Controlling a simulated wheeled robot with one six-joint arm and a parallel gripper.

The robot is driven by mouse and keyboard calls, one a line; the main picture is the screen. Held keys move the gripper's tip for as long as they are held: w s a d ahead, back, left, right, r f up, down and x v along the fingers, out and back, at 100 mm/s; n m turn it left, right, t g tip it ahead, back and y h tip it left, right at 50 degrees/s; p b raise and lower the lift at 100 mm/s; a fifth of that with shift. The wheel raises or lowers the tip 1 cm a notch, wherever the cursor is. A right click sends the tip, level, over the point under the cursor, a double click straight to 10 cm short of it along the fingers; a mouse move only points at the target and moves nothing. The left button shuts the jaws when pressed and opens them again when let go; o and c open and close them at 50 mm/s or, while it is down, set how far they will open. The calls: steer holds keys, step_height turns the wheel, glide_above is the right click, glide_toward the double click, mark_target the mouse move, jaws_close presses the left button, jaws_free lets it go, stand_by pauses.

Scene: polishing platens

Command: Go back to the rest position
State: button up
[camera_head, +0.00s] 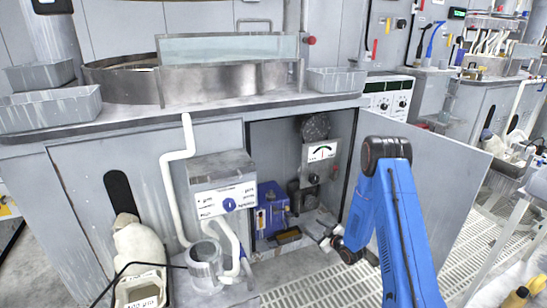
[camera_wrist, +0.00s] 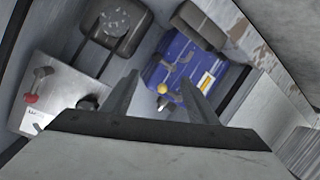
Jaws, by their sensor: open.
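My gripper (camera_wrist: 160,95) shows in the wrist view with its two dark fingers spread apart and nothing between them. Behind the fingers is a blue box (camera_wrist: 180,62) with a yellow knob. In the head view my blue arm reaches down toward the open cabinet (camera_head: 280,140), and the gripper end (camera_head: 328,240) is low at the cabinet opening, small and partly hidden by the arm. The blue box (camera_head: 272,208) stands inside the cabinet, left of the gripper end. A gauge panel (camera_head: 322,151) is mounted above it; the wrist view shows a panel with a red knob (camera_wrist: 30,98).
The open cabinet door (camera_head: 440,190) stands right of my arm. A grey control box (camera_head: 222,185) and white pipes (camera_head: 172,180) are left of the opening. A worktop (camera_head: 200,107) with a round metal basin (camera_head: 125,82) is above. Grated floor (camera_head: 320,290) lies in front.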

steer(key=s+d+r+m+g+h, duration=0.1)
steer(key=s+d+r+m+h, duration=0.2)
steer(key=r, duration=1)
steer(key=s+d+r+g+h, duration=0.1)
steer(key=s+r+g+h, duration=0.3)
steer(key=r, duration=0.9)
steer(key=s+r+m, duration=0.3)
steer(key=s+r, duration=0.9)
steer(key=s, duration=0.5)
steer(key=s+a+r+m+g, duration=0.2)
steer(key=s, duration=1.5)
steer(key=s+a+r+m+g, duration=0.1)
steer(key=s+a, duration=0.1)
steer(key=s, duration=1.5)
steer(key=shift+r+m+g+y, duration=0.3)
steer(key=shift+r+m+g, duration=0.1)
